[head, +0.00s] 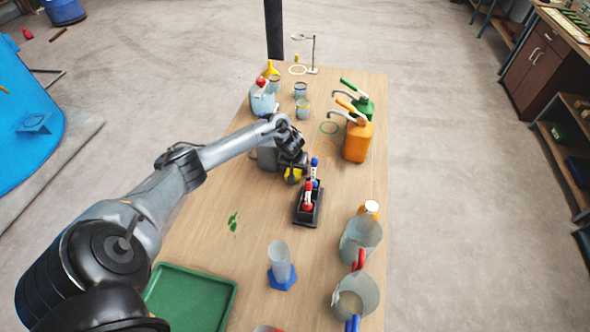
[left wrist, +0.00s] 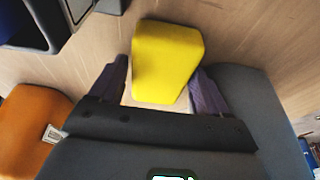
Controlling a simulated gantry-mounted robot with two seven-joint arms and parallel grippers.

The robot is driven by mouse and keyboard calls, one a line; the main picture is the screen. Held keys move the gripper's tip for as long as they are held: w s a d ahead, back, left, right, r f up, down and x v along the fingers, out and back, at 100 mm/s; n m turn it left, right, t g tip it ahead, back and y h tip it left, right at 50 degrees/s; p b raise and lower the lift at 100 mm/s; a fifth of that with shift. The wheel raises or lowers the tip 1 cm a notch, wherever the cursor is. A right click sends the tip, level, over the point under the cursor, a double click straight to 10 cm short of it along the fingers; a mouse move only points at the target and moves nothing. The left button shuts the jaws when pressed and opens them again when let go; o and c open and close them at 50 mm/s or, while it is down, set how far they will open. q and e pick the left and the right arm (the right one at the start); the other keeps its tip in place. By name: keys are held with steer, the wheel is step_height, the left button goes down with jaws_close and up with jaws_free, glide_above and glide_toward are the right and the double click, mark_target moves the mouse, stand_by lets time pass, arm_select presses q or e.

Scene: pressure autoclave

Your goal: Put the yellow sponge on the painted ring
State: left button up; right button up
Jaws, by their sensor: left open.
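The yellow sponge (head: 293,178) is on the wooden table, partly hidden under my left gripper (head: 292,166). In the left wrist view the sponge (left wrist: 167,62) lies between the two spread fingers of the left gripper (left wrist: 161,75). The gripper is open; a small gap shows beside the left finger, and contact on the right is unclear. A green painted ring (head: 329,128) lies up and right of the gripper. A fainter orange ring (head: 325,147) is just below it, and a pale ring (head: 297,70) is at the far end. My right gripper is out of view.
A black rack (head: 308,217) with red- and blue-capped tubes stands close below the gripper. A grey jug (head: 267,158) is close left. A green tray (head: 190,297) is near.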

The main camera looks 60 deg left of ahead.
arm_select(q)
steer(key=shift+f, duration=0.1)
stand_by(0.3)
steer(key=c, duration=0.8)
